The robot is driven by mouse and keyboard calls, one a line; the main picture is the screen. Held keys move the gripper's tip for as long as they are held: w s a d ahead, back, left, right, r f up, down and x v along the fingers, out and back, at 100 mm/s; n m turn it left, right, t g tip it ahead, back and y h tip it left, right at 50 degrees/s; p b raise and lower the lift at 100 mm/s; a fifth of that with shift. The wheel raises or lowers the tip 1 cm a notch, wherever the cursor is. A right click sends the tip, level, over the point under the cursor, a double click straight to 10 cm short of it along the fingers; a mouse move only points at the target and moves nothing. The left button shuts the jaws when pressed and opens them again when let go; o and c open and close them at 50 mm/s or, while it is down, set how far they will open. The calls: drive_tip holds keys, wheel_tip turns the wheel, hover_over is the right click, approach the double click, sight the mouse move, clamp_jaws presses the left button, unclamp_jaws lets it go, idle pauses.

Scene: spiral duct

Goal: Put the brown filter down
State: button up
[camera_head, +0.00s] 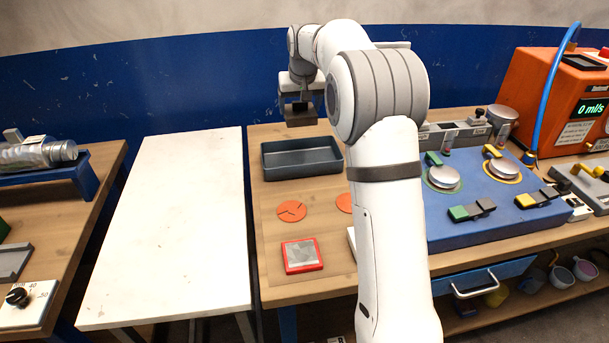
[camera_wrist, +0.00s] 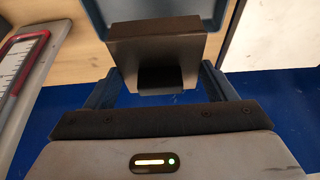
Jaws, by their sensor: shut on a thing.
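My gripper (camera_head: 299,100) is at the back of the wooden bench, shut on the brown filter (camera_head: 301,117), a dark brown block hanging below the fingers. In the wrist view the filter (camera_wrist: 157,47) sits between the two fingers of my gripper (camera_wrist: 158,82), with a black tab facing the camera. In the head view the filter appears above and behind the dark grey tray (camera_head: 302,174). The tray's edge (camera_wrist: 222,12) also shows past the filter in the wrist view. The filter looks clear of the tray; its exact height is hard to tell.
The tray looks empty. Orange discs (camera_head: 292,211) and a red-framed grey square (camera_head: 302,255) lie in front of it. A bare white table (camera_head: 175,220) stands left. A blue panel with knobs (camera_head: 470,225) is right, partly behind my arm. A blue wall (camera_head: 180,90) is behind.

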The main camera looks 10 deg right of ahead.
wheel_tip(320, 180, down, 15)
drive_tip(key=shift+w+r, duration=0.1)
idle(0.3)
drive_tip(key=shift+b, duration=0.3)
drive_tip(key=o, duration=1)
